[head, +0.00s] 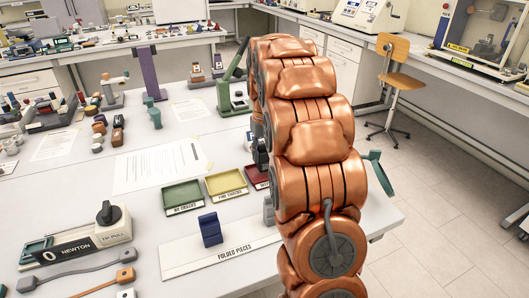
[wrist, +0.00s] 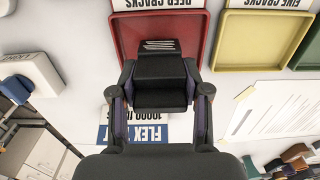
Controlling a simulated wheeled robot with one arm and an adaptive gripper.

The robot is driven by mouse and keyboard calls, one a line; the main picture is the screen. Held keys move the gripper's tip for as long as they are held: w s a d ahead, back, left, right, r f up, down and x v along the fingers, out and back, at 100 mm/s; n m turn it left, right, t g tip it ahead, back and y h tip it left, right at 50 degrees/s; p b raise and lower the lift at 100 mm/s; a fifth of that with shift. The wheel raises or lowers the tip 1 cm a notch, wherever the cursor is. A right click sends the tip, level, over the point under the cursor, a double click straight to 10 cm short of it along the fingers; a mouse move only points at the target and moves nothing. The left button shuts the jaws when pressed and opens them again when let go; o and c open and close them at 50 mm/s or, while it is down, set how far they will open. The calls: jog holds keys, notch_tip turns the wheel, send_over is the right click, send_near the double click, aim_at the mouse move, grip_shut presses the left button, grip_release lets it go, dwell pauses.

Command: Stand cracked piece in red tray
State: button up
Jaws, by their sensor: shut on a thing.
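In the wrist view my gripper (wrist: 159,78) is shut on a black piece (wrist: 160,92), with a finger on each side. Pale streaks like cracks show at the piece's far end. The piece overlaps the red tray (wrist: 117,40), labelled for deep cracks; I cannot tell whether it touches the tray floor. In the head view the red tray (head: 256,177) is partly hidden behind my copper arm, and the held piece is not clearly visible.
A yellow tray (head: 226,195) and a green tray (head: 182,207) stand left of the red one. A folded blue piece (head: 211,240) and a grey piece (head: 269,212) stand on the white board (head: 178,263). A Newton pull gauge (head: 75,246) is at front left.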

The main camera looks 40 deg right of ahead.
jog(key=shift+f+b, duration=0.3)
jog(key=shift+f, duration=0.4)
jog(key=o, duration=1.2)
notch_tip(320, 180, up, 11)
jog(key=shift+r, duration=0.5)
